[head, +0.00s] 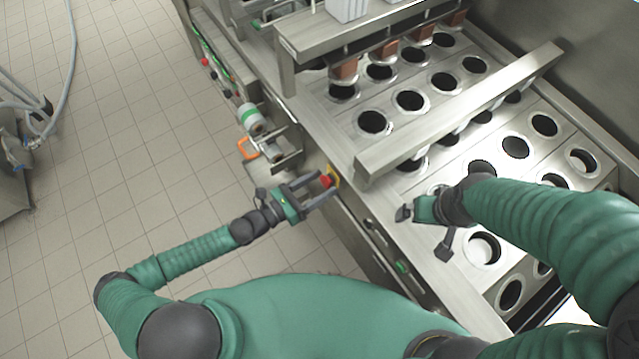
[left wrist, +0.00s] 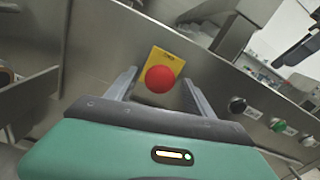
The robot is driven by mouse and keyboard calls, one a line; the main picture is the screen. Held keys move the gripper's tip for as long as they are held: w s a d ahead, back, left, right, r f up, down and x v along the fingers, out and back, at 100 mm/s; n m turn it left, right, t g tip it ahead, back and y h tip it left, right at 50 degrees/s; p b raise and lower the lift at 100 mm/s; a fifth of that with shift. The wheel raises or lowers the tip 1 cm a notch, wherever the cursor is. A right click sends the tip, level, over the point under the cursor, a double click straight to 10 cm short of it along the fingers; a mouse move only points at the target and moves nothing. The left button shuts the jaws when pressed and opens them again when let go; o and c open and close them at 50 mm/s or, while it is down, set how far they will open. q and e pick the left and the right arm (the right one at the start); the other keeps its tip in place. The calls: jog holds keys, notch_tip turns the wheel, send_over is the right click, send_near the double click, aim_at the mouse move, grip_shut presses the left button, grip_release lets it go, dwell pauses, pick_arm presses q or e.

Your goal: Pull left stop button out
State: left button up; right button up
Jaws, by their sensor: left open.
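The left stop button (head: 326,181) is a red mushroom head on a yellow plate, on the side panel of the steel machine. In the left wrist view the red button (left wrist: 160,79) sits between my two fingers, in front of its yellow plate (left wrist: 167,60). My left gripper (head: 318,187) is open, with one finger on each side of the button; it also shows in the left wrist view (left wrist: 158,88). I cannot tell whether the fingers touch the panel. My right gripper (head: 423,228) is over the machine's top edge, its fingers spread and nothing seen between them.
The machine's top has rows of round holes (head: 373,122) and a raised steel bar (head: 460,110). Black and green panel knobs (left wrist: 237,105) are to the right of the button. A roll (head: 251,118) and an orange part (head: 247,148) stick out farther along the side.

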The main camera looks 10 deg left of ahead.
pick_arm(q)
jog(key=shift+a, duration=0.15)
jog(key=c, duration=0.7)
pick_arm(e)
jog(key=shift+a, duration=0.15)
pick_arm(q)
grip_shut()
jog(key=shift+s+a+r+p, duration=0.15)
jog(key=shift+s+a+p, duration=0.1)
jog(key=shift+a+p, duration=0.15)
pick_arm(e)
jog(key=shift+r, duration=0.45)
pick_arm(q)
jog(key=shift+d, duration=0.1)
pick_arm(e)
jog(key=shift+w+d+f, duration=0.1)
jog(key=shift+d+f, duration=0.05)
jog(key=shift+d, duration=0.1)
pick_arm(q)
jog(key=shift+o, duration=2.4)
grip_release()
jog(key=shift+o, duration=1.1)
pick_arm(e)
jog(key=shift+a, duration=0.15)
pick_arm(q)
jog(key=shift+s+a, duration=0.1)
jog(key=shift+a, duration=0.1)
pick_arm(e)
jog(key=shift+a, duration=0.15)
